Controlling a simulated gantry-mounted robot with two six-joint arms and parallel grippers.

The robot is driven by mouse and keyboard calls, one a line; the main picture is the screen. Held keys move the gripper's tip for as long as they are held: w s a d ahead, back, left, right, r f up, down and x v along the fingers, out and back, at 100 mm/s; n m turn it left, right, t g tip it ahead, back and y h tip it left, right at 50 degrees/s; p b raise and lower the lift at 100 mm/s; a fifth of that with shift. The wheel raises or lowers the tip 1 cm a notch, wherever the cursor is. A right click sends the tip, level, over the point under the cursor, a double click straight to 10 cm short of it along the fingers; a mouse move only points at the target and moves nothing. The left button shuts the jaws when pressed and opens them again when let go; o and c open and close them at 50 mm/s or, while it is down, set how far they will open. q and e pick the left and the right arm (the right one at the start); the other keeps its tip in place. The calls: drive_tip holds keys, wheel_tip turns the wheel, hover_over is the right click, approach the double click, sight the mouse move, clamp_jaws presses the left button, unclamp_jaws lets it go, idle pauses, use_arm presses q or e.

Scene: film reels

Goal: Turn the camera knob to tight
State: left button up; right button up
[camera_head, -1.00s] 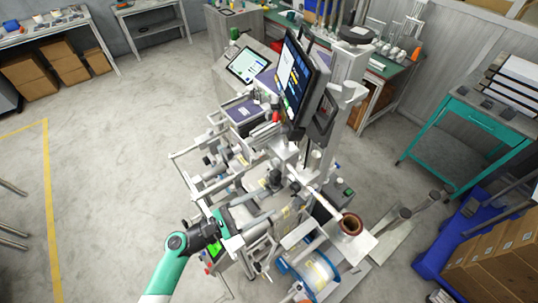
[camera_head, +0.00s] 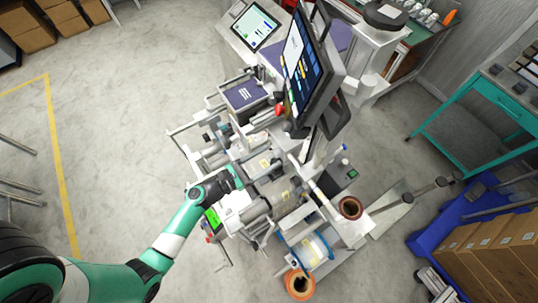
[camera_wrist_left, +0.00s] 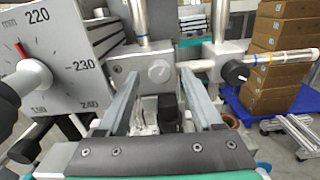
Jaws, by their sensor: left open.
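My left gripper (camera_head: 238,178) reaches in from the left over the front of the grey film machine (camera_head: 262,165). In the left wrist view its two fingers (camera_wrist_left: 160,88) are open and spread, with nothing clamped between them. A round silver knob (camera_wrist_left: 159,71) on a grey block shows straight ahead, between and beyond the fingertips. A black knob (camera_wrist_left: 168,112) stands lower between the fingers. Another black knob (camera_wrist_left: 235,72) sits on a rod to the right. I cannot tell which one is the camera knob, and no tight marking is legible. My right gripper is not in view.
A dial plate (camera_wrist_left: 60,60) with a red pointer and numbers stands close left of the fingers. Metal posts rise behind the block. The monitor (camera_head: 305,65) stands above the machine. Open floor (camera_head: 110,130) lies left.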

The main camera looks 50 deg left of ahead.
use_arm(q)
drive_tip(key=shift+w, duration=0.45)
clamp_jaws()
